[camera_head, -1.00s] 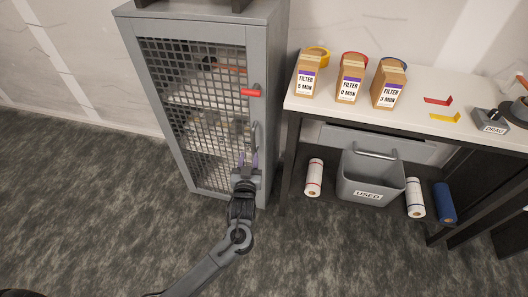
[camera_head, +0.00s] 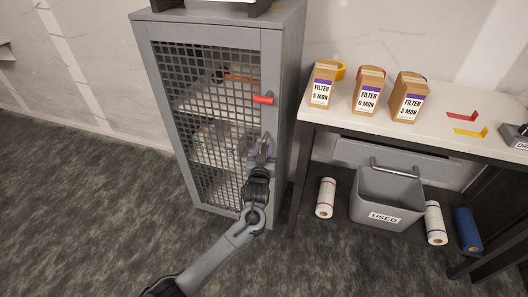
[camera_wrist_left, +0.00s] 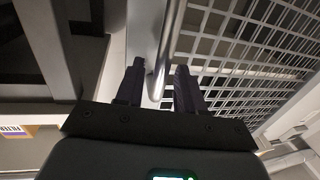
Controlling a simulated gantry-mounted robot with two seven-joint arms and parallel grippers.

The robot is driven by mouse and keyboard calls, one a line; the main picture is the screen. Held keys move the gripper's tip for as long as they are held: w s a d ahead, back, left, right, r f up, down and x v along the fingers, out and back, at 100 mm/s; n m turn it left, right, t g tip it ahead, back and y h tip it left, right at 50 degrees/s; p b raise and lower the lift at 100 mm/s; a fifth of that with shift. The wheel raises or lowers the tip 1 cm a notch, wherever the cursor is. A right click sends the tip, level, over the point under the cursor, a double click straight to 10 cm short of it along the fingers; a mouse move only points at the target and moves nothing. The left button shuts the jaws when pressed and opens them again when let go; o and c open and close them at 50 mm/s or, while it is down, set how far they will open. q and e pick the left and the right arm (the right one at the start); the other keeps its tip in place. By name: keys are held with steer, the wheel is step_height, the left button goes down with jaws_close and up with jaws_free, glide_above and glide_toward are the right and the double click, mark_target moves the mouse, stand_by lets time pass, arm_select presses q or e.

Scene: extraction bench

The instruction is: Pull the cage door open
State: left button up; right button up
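The grey cage cabinet's mesh door (camera_head: 207,130) is closed, and the mesh also shows in the left wrist view (camera_wrist_left: 250,45). A red latch handle (camera_head: 263,99) sits on the door's right side, lying roughly level. Below it is a vertical metal pull handle (camera_head: 267,138), seen close up in the left wrist view (camera_wrist_left: 168,42). My left gripper (camera_head: 262,152) is at this handle. In the left wrist view its two dark purple fingers (camera_wrist_left: 159,88) are apart, one on each side of the bar, with a gap visible. My right gripper is not in view.
Right of the cabinet stands a table (camera_head: 430,119) with several filter boxes (camera_head: 367,95) and tape rolls. Below it are a grey USED bin (camera_head: 384,190) and paper rolls (camera_head: 326,198). The carpeted floor (camera_head: 80,210) before and left of the cabinet is clear.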

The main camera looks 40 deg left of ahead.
arm_select(q)
steer(key=shift+w+a, duration=0.35)
steer(key=shift+w, duration=0.2)
steer(key=shift+c, duration=0.3)
jaws_close()
